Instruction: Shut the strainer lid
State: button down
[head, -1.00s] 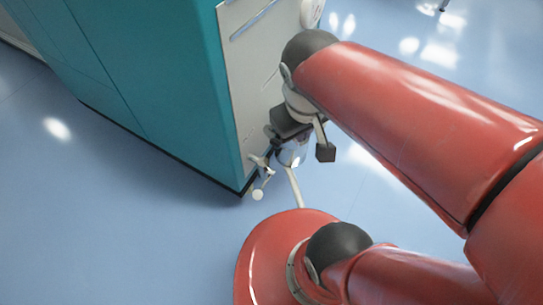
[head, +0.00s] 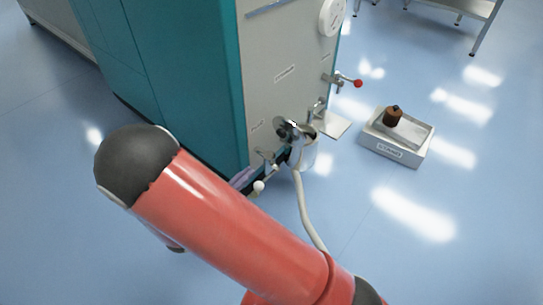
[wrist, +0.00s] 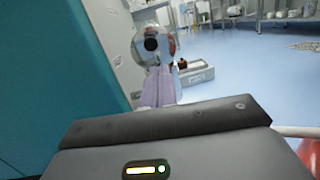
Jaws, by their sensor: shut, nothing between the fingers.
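The strainer (head: 303,155) is a small metal pot low on the grey front panel, with a pale hose below it. Its lid (head: 288,130) appears raised on the pot's left side. In the wrist view a round grey lid (wrist: 142,54) with a black knob stands on edge, facing me, just beyond my fingertips. My gripper (wrist: 159,76) has its pale lavender fingers together, empty. In the head view the fingers (head: 242,178) show left of the strainer, and my red arm hides the rest of the gripper. I cannot tell whether the fingertips touch the lid.
The teal machine cabinet (head: 190,70) stands close on the left. A red-knobbed lever (head: 357,83) is farther along.

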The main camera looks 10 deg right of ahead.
aim_at(280, 134)
jog(key=shift+n+t+y, duration=0.3)
jog(key=shift+n+t, duration=0.4)
jog(key=shift+t, duration=0.2)
jog(key=x, duration=0.4)
jog(key=b+x, duration=0.1)
jog(key=x, duration=0.3)
jog(key=f+x, duration=0.1)
jog(key=x, duration=0.3)
jog(key=shift+w, duration=0.5)
jog(key=shift+r, duration=0.1)
jog(key=shift+r, duration=0.15)
